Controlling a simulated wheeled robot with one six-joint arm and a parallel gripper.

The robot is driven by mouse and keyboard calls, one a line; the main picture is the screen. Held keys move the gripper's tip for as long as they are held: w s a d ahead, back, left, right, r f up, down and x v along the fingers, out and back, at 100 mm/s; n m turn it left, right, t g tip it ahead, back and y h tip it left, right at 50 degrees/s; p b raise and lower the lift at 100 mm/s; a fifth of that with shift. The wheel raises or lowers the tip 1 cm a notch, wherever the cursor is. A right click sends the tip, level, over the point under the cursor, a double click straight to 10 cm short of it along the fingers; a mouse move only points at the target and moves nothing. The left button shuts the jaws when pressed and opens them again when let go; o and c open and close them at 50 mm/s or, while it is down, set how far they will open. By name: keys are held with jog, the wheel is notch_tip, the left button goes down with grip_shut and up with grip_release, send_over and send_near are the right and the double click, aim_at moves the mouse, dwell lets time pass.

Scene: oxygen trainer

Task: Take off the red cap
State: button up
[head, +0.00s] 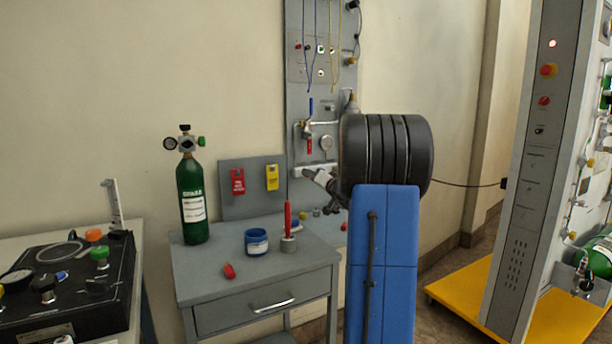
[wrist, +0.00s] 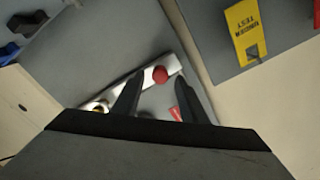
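The red cap (wrist: 160,74) shows in the wrist view as a small round red knob on a white strip (wrist: 171,63). My gripper (wrist: 159,80) is open, with its two dark fingers apart. The cap appears between the fingertips in the picture; no contact shows, and I cannot tell the depth gap. In the head view, my dark arm covers part of the wall panel (head: 318,75), and I cannot make out the cap there. A similar white strip (head: 312,171) shows on that panel.
A yellow tag (wrist: 245,30) hangs right of the strip in the wrist view. Another red piece (wrist: 174,113) is partly hidden by the right finger. The grey table (head: 200,270) holds a green cylinder (head: 194,200), a blue jar (head: 256,242) and a red-handled tool (head: 288,222).

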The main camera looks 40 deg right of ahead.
jog(key=shift+m, duration=1.7)
jog(key=shift+m, duration=1.7)
jog(key=shift+m, duration=1.8)
jog(key=m, duration=0.3)
